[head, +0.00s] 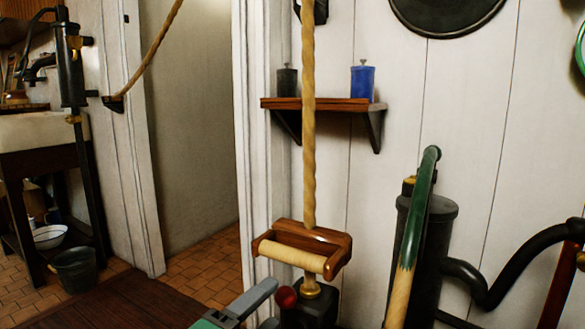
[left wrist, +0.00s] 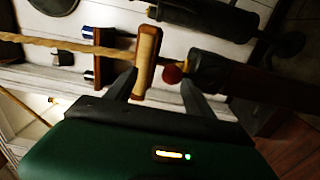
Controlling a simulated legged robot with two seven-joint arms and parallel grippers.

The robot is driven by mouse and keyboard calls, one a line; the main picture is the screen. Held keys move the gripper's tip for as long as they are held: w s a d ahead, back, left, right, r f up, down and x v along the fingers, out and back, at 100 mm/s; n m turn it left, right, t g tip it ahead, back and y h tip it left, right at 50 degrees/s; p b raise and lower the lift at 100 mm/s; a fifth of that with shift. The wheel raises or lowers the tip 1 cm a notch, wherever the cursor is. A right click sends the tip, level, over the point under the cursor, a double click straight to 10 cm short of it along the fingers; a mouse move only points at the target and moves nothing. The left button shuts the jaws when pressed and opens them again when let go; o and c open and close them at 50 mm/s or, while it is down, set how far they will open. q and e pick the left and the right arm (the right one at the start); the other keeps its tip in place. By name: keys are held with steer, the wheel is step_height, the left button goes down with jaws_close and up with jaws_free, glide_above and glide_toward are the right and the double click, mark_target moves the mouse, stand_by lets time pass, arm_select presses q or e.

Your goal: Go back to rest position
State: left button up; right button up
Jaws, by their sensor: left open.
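My left gripper (head: 268,305) shows at the bottom of the head view, a grey finger and part of the green body, below the wooden pull handle (head: 302,248). The handle has a pale roller and sits at the lower end of a thick rope (head: 308,120). In the left wrist view my left gripper (left wrist: 158,88) is open, its two dark fingers apart. The handle (left wrist: 147,62) appears beyond and between the fingertips there; I cannot tell the gap, but nothing is seen gripped. My right gripper is in neither view.
A red knob (head: 286,297) is close beside the left finger. A dark cylinder (head: 425,250) with a green curved lever (head: 420,215) stands at right. A wall shelf (head: 330,104) holds two canisters. A doorway opens at left, with a sink (head: 40,130) and a bucket (head: 75,268) beyond.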

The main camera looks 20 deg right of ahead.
arm_select(q)
steer(key=s+a+f+m+g+y+p, duration=0.3)
steer(key=a+f+g+y+p, duration=0.3)
steer(key=a+f+p, duration=0.65)
steer(key=s+a+f+m+g+y+p, duration=0.15)
steer(key=s+a+y+p, duration=0.3)
steer(key=a, duration=0.65)
steer(key=s+a+f+m+g+y+p, duration=0.15)
steer(key=s+a+m+y+p, duration=0.3)
steer(key=a, duration=0.55)
step_height(320, 180, up, 36)
steer(key=n+p, duration=0.1)
steer(key=p, duration=3.6)
steer(key=shift+s+r+n+t+h+p, duration=0.15)
steer(key=shift+s+n+t+h+p, duration=0.15)
steer(key=shift+t, duration=0.1)
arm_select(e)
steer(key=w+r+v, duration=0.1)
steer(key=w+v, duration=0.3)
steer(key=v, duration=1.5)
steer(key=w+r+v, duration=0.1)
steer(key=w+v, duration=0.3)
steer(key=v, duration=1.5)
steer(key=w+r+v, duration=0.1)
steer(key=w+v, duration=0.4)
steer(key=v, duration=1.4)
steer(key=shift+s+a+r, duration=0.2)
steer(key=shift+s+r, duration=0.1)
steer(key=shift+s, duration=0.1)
